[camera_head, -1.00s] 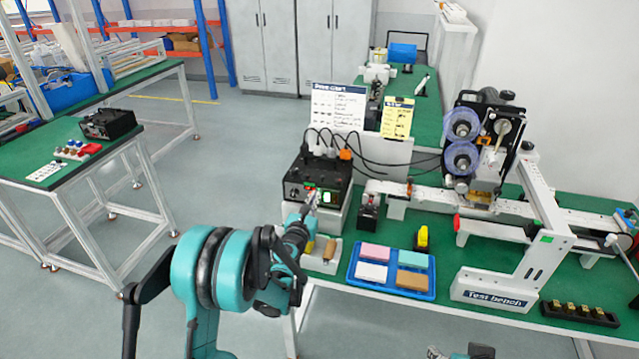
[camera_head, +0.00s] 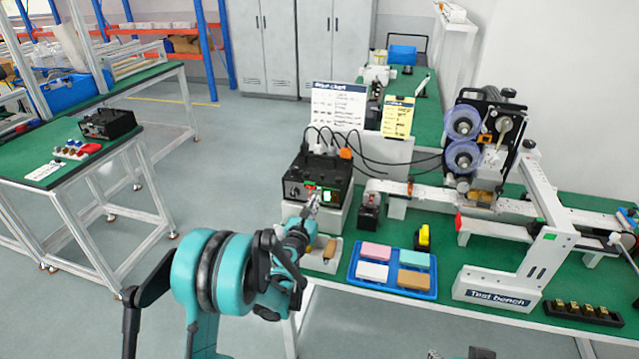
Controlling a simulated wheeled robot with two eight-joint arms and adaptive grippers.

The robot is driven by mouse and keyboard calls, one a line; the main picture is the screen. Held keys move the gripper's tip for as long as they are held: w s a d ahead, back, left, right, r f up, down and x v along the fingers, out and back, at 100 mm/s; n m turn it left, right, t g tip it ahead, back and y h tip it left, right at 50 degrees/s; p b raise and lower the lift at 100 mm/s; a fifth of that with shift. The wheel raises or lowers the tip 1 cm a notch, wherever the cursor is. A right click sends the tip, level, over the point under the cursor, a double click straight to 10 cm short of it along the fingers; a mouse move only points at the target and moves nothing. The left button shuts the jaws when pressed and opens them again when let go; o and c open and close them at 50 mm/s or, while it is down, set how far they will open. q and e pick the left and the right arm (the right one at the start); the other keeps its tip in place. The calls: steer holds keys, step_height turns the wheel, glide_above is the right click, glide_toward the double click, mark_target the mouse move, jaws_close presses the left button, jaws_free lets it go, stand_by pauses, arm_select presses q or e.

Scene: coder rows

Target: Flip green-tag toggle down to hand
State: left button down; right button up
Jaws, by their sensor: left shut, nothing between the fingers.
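A black control box (camera_head: 322,178) stands on a light base at the left end of the green bench, with a lit red and green display on its front. My left gripper (camera_head: 312,203) is shut and empty, its tips at or just in front of the lower front of the box. I cannot tell whether the tips touch it. The green-tag toggle cannot be made out; it is too small or hidden by the gripper.
A blue tray (camera_head: 392,288) with coloured blocks lies right of the gripper. Cables run from the control box top toward the reel machine (camera_head: 480,140).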

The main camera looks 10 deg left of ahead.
arm_select(q)
steer(key=shift+w+f, duration=0.1)
steer(key=shift+f, duration=0.4)
steer(key=shift+s+a+r, duration=0.1)
steer(key=shift+s+r, duration=0.05)
steer(key=shift+s, duration=2.8)
steer(key=s+d+r+m+g+h, duration=0.25)
steer(key=s+d+m, duration=0.3)
steer(key=m, duration=0.45)
steer(key=s+d+r+m+g+h, duration=0.2)
steer(key=s+d+r+m, duration=0.3)
steer(key=m, duration=0.5)
steer(key=s+a+f+m+g+y, duration=0.2)
steer(key=s+m, duration=0.5)
steer(key=s, duration=0.4)
steer(key=s+a+f+m+g+y, duration=0.3)
steer(key=s+m, duration=0.5)
steer(key=s, duration=0.4)
step_height(320, 180, down, 2)
steer(key=shift+s+a+f+m+g, duration=0.25)
steer(key=shift+a+g, duration=0.4)
steer(key=shift+a, duration=0.5)
